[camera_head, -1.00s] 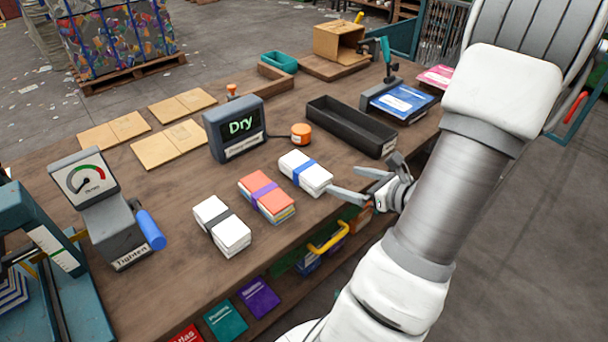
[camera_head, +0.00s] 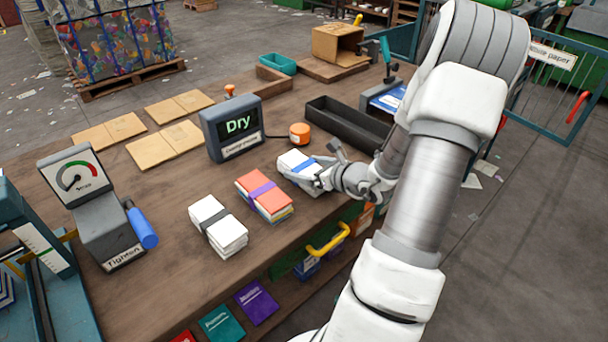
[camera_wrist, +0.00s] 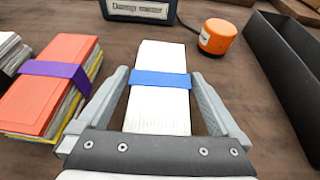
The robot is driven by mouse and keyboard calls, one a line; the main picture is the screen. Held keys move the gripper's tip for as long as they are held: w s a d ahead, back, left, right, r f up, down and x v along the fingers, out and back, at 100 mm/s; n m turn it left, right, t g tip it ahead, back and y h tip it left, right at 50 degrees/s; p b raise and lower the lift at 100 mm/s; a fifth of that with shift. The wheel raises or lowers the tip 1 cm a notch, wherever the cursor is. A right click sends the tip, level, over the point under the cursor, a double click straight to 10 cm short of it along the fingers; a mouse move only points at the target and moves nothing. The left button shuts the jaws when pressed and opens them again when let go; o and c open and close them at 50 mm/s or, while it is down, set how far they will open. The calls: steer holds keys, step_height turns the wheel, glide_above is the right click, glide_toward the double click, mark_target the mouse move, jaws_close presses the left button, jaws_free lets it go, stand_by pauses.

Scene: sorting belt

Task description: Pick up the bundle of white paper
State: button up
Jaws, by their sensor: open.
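A bundle of white paper with a blue band (camera_head: 295,162) lies on the wooden bench. My gripper (camera_head: 312,178) is open at this bundle. In the wrist view the blue-banded bundle (camera_wrist: 159,107) lies between the two fingers of my gripper (camera_wrist: 160,92), with small gaps at its sides. A second white bundle, with a dark grey band (camera_head: 218,226), lies at the lower left on the bench. In the head view my fingers partly hide the near side of the blue-banded bundle.
An orange bundle with a purple band (camera_head: 264,195) lies close left of my gripper. Behind are the damp meter (camera_head: 233,128), an orange knob-like object (camera_head: 299,133) and a long black tray (camera_head: 345,125). The bench's front edge is near.

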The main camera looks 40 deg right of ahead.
steer(key=shift+w+f, duration=0.15)
steer(key=shift+w, duration=0.2)
steer(key=c, duration=1.5)
